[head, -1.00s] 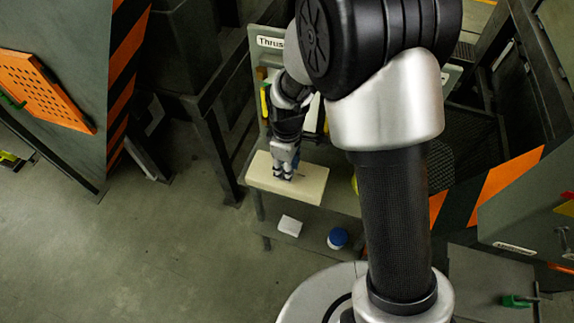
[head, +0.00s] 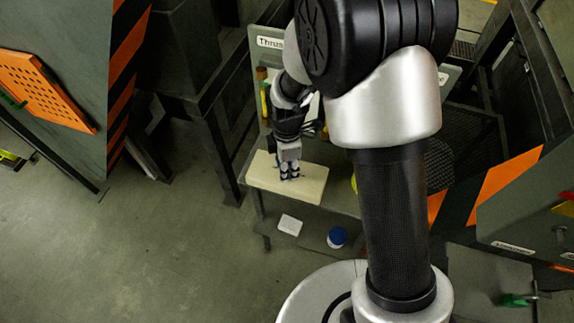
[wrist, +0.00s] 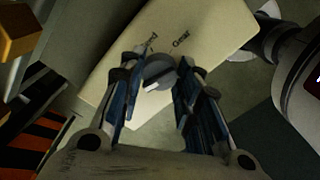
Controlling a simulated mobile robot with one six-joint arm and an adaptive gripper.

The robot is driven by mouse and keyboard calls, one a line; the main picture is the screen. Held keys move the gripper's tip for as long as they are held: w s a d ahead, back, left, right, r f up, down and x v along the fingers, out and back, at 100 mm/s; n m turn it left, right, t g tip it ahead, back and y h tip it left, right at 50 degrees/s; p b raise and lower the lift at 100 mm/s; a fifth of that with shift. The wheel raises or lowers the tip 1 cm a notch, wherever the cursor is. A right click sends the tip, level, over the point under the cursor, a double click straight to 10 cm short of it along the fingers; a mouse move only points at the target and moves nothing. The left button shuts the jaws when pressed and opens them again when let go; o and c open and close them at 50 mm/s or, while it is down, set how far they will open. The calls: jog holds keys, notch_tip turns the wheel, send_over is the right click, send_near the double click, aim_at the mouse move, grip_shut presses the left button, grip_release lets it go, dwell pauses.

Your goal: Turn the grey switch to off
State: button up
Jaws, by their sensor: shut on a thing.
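The grey switch (wrist: 158,68) is a round knob with a white mark on its rim, on the face of a cream box (wrist: 200,28). In the head view my gripper (head: 289,174) points down onto the top of the cream box (head: 313,186), and the switch is hidden under the fingers there.
The box lies on a grey stand with a labelled back panel (head: 265,42). A white block (head: 290,225) and a blue-topped round item (head: 337,237) sit on a lower shelf. An orange perforated panel (head: 45,90) is at the left. The floor (head: 150,250) at lower left is clear.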

dwell(0.4)
jog(key=o, duration=1.1)
jog(key=shift+r, duration=0.1)
notch_tip(320, 180, up, 12)
jog(key=shift+f, duration=0.1)
